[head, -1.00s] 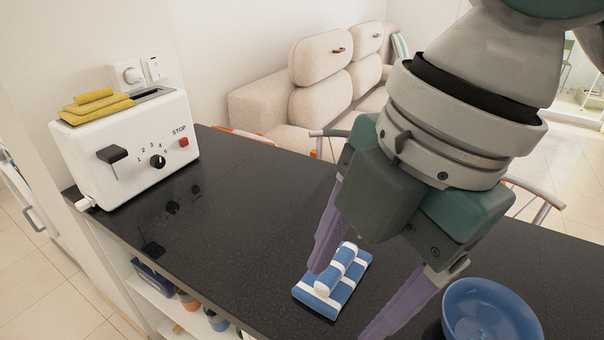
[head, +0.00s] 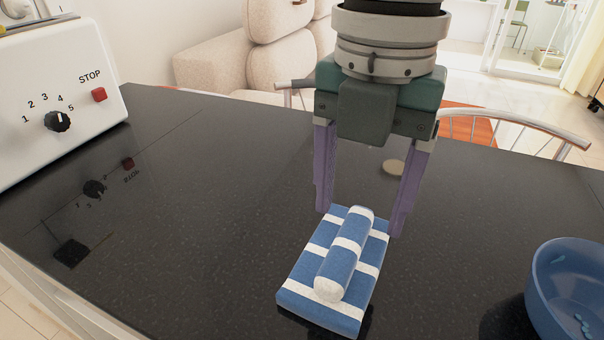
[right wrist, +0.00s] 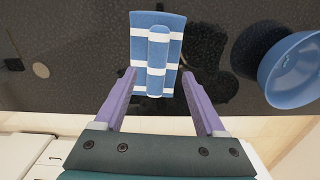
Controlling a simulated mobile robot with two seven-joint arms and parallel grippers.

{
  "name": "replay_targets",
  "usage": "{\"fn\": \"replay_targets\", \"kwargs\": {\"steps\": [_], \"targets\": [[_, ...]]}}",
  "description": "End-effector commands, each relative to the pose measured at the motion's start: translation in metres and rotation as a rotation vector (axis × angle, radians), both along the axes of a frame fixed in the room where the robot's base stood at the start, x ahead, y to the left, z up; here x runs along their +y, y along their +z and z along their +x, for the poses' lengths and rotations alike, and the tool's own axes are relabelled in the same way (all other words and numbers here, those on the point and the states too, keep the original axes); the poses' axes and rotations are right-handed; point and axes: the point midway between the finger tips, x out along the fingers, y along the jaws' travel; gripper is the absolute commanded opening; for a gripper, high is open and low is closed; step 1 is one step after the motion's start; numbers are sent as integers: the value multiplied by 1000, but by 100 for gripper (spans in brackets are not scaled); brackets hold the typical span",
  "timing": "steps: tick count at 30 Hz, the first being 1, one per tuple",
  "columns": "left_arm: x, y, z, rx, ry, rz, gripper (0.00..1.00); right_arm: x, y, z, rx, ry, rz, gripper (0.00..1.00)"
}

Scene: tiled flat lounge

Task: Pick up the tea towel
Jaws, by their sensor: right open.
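The tea towel (head: 309,289) is blue with white stripes, folded flat with a rolled part on top. It lies on the black counter in the head view, and it also shows in the right wrist view (right wrist: 173,22). My right gripper (head: 358,228) is open, pointing down at the towel's far end, with its purple fingers apart on either side. In the right wrist view the fingertips (right wrist: 159,74) are near the towel's two long edges. Whether they touch it I cannot tell. My left gripper is not in view.
A blue bowl (head: 566,285) stands on the black counter (head: 190,220) to the right of the towel. A white toaster (head: 50,85) is at the left. Chairs (head: 520,125) and a beige sofa (head: 225,60) are beyond the counter. The counter between toaster and towel is clear.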

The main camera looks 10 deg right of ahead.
Motion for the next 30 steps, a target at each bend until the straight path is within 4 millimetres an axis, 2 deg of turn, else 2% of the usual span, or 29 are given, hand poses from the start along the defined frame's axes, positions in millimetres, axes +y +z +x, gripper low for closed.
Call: {"fn": "replay_targets", "kwargs": {"steps": [1, 6, 9, 16, 30], "targets": [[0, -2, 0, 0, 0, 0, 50, 3, -10, -2, 4, 1, 0, 72], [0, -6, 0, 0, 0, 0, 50, 6, -36, -2, 3, 0, -1, 72], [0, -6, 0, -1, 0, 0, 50, 6, -42, -2, 0, 1, 0, 72], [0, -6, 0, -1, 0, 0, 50, 6, -42, -1, -1, 1, -1, 71], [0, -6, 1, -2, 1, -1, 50, 6, -42, -1, 0, 1, 0, 18]]}}
